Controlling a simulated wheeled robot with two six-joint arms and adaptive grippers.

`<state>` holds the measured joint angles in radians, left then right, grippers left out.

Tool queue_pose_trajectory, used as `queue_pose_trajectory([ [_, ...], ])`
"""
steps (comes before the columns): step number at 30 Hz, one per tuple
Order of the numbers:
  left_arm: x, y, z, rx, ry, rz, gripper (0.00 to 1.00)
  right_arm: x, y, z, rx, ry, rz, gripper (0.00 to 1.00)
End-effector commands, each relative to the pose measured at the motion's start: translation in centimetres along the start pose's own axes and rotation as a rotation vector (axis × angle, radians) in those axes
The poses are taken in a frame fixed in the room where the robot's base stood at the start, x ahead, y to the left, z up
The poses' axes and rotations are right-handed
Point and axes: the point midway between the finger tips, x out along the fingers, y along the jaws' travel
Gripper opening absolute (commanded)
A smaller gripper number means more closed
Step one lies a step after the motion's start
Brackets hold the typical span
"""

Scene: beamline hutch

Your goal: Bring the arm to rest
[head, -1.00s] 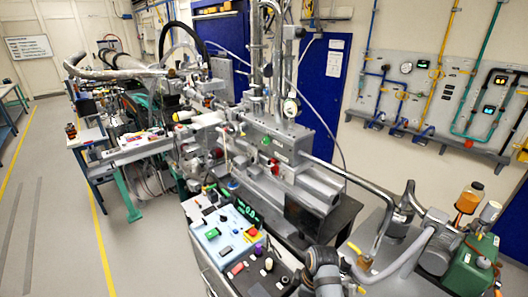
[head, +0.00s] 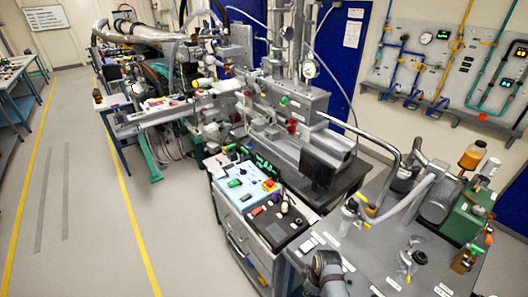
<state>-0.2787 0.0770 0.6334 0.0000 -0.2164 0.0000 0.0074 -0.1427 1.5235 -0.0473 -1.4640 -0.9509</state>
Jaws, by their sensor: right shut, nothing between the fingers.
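My right arm rises from the bottom edge, right of centre, and its dark grey and silver end with the right gripper (head: 327,268) is seen from above. The gripper is shut with nothing held. Its fingertips are small and hard to make out. It shows in front of the near side of the grey bench. My left arm and left gripper are not in view.
A grey bench (head: 385,276) with pipes, a green pump (head: 465,219) and an amber bottle (head: 472,156) lies at right. A cart with a blue control box (head: 237,185) stands left of my arm. Beamline equipment fills the middle. The floor (head: 85,235) at left is clear.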

Motion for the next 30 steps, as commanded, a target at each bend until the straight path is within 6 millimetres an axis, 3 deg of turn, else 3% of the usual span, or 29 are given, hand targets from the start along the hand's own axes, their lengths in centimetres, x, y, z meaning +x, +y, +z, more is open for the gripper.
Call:
queue_pose_trajectory([
  [1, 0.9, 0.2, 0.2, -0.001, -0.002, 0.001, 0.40, 2.4, -0.4, 1.0, 0.030, -0.009, -0.001, 0.00],
  [5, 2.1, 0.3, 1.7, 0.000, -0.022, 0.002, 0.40, 8.0, -1.6, 3.6, 0.133, -0.023, 0.014, 0.00],
  [8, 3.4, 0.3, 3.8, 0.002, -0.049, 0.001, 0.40, 13.5, -3.2, 7.0, 0.241, -0.039, 0.028, 0.00],
  [12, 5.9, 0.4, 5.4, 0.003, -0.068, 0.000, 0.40, 22.5, -7.2, 14.2, 0.438, -0.058, 0.061, 0.00],
  [15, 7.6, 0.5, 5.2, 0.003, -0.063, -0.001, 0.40, 27.8, -10.7, 20.3, 0.589, -0.065, 0.091, 0.00],
  [18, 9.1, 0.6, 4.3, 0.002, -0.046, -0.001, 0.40, 31.3, -14.2, 26.1, 0.722, -0.067, 0.121, 0.00],
  [21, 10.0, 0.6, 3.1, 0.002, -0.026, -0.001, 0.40, 33.2, -17.0, 30.5, 0.823, -0.063, 0.147, 0.00],
  [24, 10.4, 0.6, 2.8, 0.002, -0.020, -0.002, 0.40, 33.8, -18.6, 33.1, 0.885, -0.057, 0.163, 0.00],
  [30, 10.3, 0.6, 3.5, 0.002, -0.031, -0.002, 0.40, 33.9, -19.3, 34.2, 0.917, -0.050, 0.172, 0.00],
])
